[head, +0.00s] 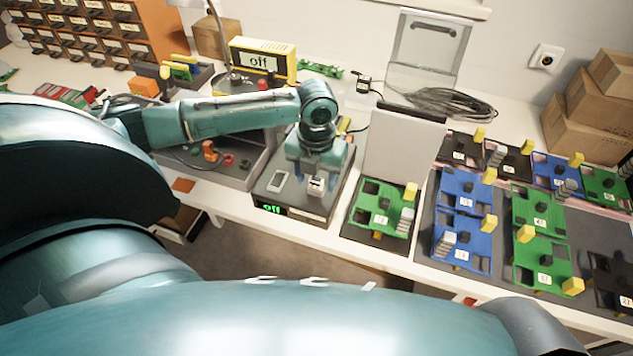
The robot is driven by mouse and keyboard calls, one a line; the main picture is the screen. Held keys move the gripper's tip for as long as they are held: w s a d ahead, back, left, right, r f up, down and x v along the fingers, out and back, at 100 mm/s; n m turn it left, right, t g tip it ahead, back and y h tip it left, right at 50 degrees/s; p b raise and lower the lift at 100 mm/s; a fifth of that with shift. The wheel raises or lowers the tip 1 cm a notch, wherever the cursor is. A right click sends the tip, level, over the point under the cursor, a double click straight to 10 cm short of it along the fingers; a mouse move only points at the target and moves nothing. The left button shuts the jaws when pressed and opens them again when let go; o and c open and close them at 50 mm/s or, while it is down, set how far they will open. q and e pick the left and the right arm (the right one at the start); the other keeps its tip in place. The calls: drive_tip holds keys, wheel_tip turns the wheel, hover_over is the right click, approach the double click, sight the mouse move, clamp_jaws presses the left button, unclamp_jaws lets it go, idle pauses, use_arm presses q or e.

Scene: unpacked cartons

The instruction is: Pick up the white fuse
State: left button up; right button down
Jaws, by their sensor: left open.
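My left gripper (317,177) is open and points down over the dark box (308,212) with the green "off" display. A small white block (316,187), which looks like the white fuse, sits on top of the box right under the fingers. The fingers partly hide it, and I cannot tell whether they touch it. A flat light piece with a grey face (278,181) lies on the same box just to the left, apart from the gripper. My right gripper is not in view.
A green board (376,207) with a yellow block stands right of the box. Several blue and green boards lie further right on a dark mat (421,240). A grey upright panel (398,150) rises behind. A yellow "off" device (262,60) stands at the back.

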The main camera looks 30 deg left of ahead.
use_arm(q)
drive_tip(key=shift+c, duration=0.4)
clamp_jaws()
drive_tip(key=shift+r, duration=0.1)
wheel_tip(320, 180, up, 10)
idle(0.6)
